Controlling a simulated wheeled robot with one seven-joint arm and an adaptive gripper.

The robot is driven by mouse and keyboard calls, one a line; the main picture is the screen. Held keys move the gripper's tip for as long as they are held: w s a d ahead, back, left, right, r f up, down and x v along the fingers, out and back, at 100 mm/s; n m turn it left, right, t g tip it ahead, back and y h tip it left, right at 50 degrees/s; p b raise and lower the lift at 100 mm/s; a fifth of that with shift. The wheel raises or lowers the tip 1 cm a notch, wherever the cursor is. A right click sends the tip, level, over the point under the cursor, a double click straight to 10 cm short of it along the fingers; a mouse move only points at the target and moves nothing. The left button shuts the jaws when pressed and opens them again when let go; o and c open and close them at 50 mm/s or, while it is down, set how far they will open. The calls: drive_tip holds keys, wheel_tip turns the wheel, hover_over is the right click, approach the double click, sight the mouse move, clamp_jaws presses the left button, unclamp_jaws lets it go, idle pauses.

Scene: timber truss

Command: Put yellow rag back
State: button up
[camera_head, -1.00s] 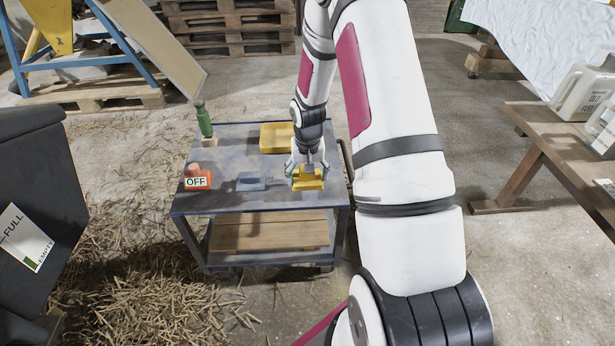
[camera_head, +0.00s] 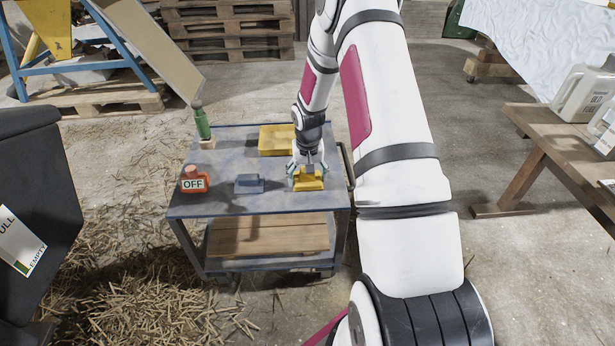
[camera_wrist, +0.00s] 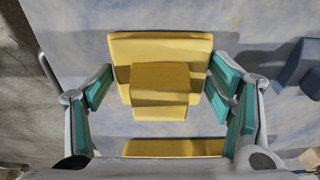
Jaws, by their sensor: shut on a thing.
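The yellow rag (camera_head: 308,183) is a folded, block-like bundle at the right front of the grey-blue trolley top (camera_head: 215,206). In the wrist view the rag (camera_wrist: 160,45) shows a wide flat part and a smaller raised fold. My gripper (camera_head: 308,172) points down over it. I cannot tell whether the rag's underside touches the trolley top.
A yellow tray (camera_head: 277,140) lies behind the rag, its edge (camera_wrist: 175,147) low in the wrist view. A blue block (camera_head: 249,184) stands left of the rag. Further left are a red OFF object (camera_head: 194,181) and a green bottle (camera_head: 202,124). A wooden bench (camera_head: 545,125) stands right.

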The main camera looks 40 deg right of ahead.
drive_tip(key=o, duration=1.1)
wheel_tip(320, 180, up, 12)
drive_tip(key=s+p, duration=0.1)
drive_tip(key=p, duration=0.3)
wheel_tip(320, 180, up, 10)
drive_tip(key=r+n, duration=0.1)
hover_over(308, 182)
drive_tip(key=s+a, duration=0.3)
drive_tip(key=a, duration=0.3)
drive_tip(key=s+a+r+n, duration=0.2)
drive_tip(key=s+a+r, duration=0.6)
drive_tip(key=s+r, duration=0.25)
drive_tip(key=s+a+r+n, duration=0.1)
drive_tip(key=s+a, duration=0.2)
drive_tip(key=s, duration=0.4)
drive_tip(key=s+a+r+n, duration=0.1)
drive_tip(key=s+a, duration=0.2)
drive_tip(key=s, duration=0.5)
drive_tip(key=s+a+r+n, duration=0.1)
drive_tip(key=s+a+r, duration=0.1)
drive_tip(key=s, duration=0.6)
drive_tip(key=shift+a+r+n+g+y, duration=0.1)
drive_tip(key=shift+a+n+g+y, duration=0.25)
drive_tip(key=shift+a, duration=0.3)
